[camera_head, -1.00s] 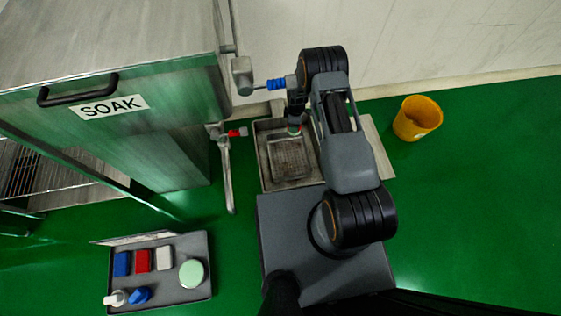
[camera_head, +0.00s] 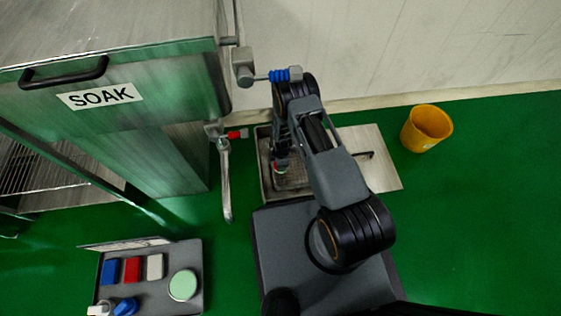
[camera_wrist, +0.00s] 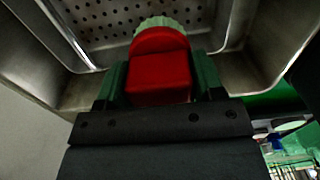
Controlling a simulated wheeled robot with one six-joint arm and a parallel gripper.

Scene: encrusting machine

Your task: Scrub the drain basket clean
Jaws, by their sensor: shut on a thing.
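The drain basket is a perforated metal tray (camera_wrist: 100,18) at the top of the wrist view. In the head view a part of the basket (camera_head: 297,180) shows beside and below my arm, inside the metal floor basin; the rest is hidden behind my arm. My gripper (camera_wrist: 160,82) is shut on a red brush (camera_wrist: 160,72) with pale green bristles (camera_wrist: 158,23). The bristles point toward the perforated metal; I cannot tell whether they touch it. In the head view my gripper (camera_head: 279,167) is over the left part of the basin.
A yellow bucket (camera_head: 426,128) is right. A grey tray (camera_head: 190,250) holds colored blocks, bottles and a green disc.

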